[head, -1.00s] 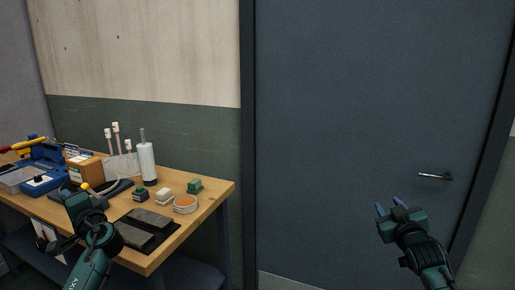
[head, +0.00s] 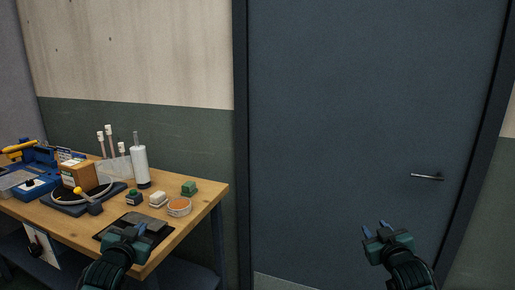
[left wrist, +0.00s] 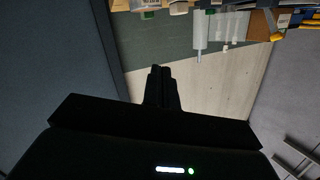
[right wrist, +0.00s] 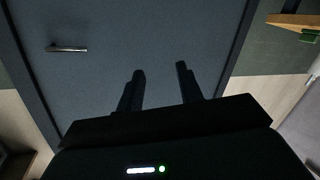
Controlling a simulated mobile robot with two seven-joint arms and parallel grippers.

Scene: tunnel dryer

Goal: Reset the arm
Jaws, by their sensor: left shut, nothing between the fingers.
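My left gripper (head: 130,232) is in front of the workbench's near right corner in the head view. Its fingers are together and empty, as the left wrist view (left wrist: 162,74) also shows. It overlaps the dark mat on the bench in the picture; I see no contact. My right gripper (head: 375,230) is in front of the dark blue door, below and left of the handle. Its two fingers stand apart with nothing between them, which the right wrist view (right wrist: 160,76) confirms.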

